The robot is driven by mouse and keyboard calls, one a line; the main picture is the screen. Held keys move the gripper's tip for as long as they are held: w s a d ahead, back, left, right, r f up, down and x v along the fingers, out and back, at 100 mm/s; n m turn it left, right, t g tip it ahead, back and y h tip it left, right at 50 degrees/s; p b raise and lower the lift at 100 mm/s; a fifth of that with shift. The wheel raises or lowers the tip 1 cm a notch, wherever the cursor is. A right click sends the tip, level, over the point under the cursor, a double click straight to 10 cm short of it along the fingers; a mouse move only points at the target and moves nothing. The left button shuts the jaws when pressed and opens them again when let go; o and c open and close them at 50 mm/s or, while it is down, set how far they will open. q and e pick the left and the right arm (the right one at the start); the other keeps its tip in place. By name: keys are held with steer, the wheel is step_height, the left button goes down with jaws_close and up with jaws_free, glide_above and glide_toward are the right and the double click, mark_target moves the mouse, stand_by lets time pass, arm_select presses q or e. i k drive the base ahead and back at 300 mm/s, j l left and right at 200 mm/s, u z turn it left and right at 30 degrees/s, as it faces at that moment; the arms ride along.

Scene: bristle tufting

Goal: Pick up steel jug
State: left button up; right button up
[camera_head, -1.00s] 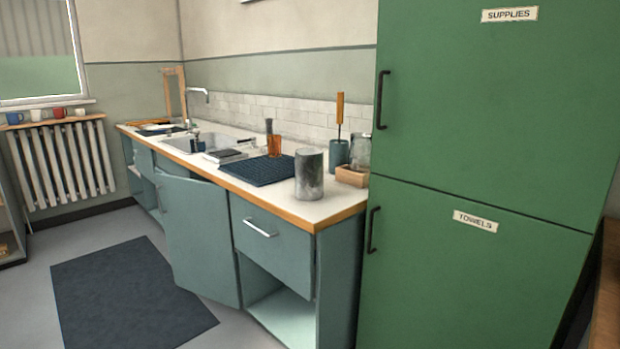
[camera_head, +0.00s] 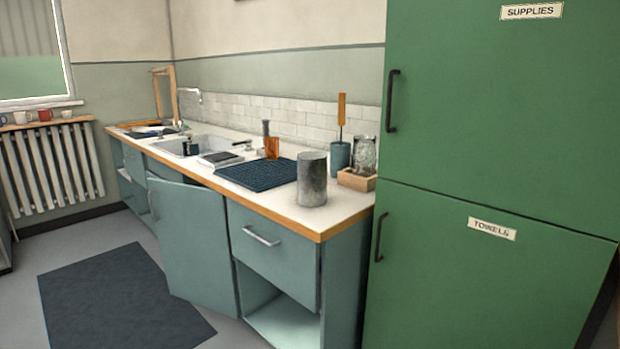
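A grey, mottled metal cylinder (camera_head: 312,180), which looks like the steel jug, stands upright near the right end of the white counter (camera_head: 345,213). No handle or spout can be made out on it. It stands just right of a dark blue ribbed mat (camera_head: 258,174), apart from the wooden box behind it. Neither of my grippers is in view.
A wooden box (camera_head: 357,180) with a glass jar (camera_head: 364,153) and a teal holder (camera_head: 339,157) with an orange-handled tool stand behind the cylinder. A tall green cupboard (camera_head: 480,130) closes off the right. A cabinet door (camera_head: 190,240) stands ajar. Floor is clear around a dark rug (camera_head: 120,300).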

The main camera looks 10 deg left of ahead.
mark_target(311, 165)
steer(key=i+j, duration=0.2)
steer(key=j, duration=0.15)
steer(key=i+j+z, duration=0.1)
steer(key=j, duration=0.25)
steer(key=i+j, duration=0.25)
steer(key=i+j+z, duration=0.15)
steer(key=j, duration=0.3)
steer(key=i+j, duration=0.2)
steer(key=j, duration=0.2)
steer(key=i+j+z, duration=0.1)
steer(key=j, duration=0.25)
steer(key=i, duration=0.1)
